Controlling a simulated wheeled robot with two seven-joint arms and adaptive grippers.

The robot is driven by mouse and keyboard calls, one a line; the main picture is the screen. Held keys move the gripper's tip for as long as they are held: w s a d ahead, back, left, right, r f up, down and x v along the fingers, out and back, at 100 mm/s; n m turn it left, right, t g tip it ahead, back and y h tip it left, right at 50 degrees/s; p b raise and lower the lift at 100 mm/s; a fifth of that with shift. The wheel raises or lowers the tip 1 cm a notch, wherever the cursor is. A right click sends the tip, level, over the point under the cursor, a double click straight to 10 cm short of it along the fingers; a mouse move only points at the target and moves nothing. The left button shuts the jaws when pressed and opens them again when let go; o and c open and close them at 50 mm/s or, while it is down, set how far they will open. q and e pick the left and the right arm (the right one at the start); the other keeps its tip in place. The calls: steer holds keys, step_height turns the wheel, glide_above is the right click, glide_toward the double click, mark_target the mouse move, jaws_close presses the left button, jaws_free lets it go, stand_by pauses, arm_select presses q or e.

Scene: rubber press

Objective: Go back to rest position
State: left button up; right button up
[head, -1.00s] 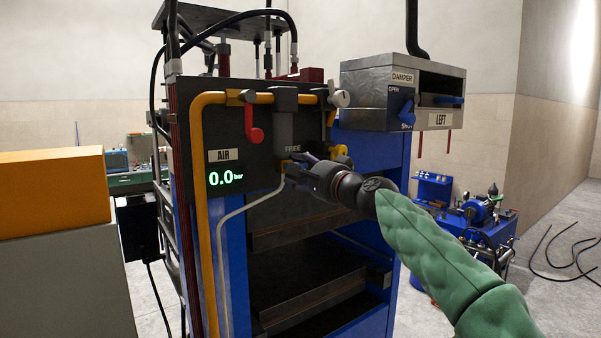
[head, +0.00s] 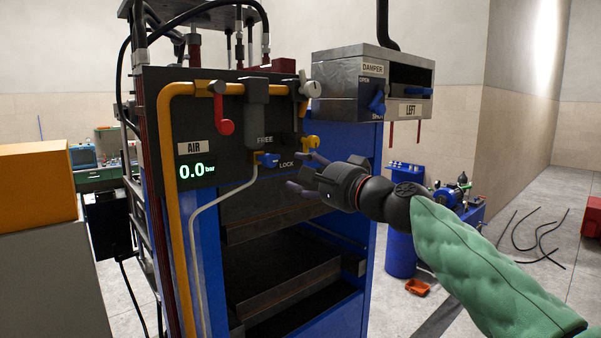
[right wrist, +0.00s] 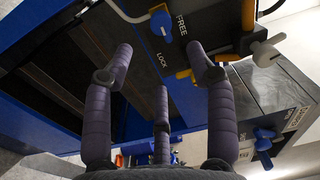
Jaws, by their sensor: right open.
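My right gripper (head: 306,176) is open and empty in front of the press. Its arm comes in from the lower right in the head view. In the right wrist view its spread fingers (right wrist: 160,75) point toward the press panel and touch nothing that I can see. The blue lock knob (head: 267,160) below the FREE label is apart from the fingers, and it also shows in the right wrist view (right wrist: 161,24). The air display (head: 197,171) reads 0.0 bar. The red lever (head: 225,127) hangs down. My left gripper is not in view.
The press (head: 285,215) has open shelves below the panel. The damper box (head: 335,75) with its blue handle (head: 377,102) juts out at the upper right. An orange box (head: 38,185) stands at the left. A blue pump unit (head: 455,205) is behind my right arm.

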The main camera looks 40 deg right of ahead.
stand_by(0.5)
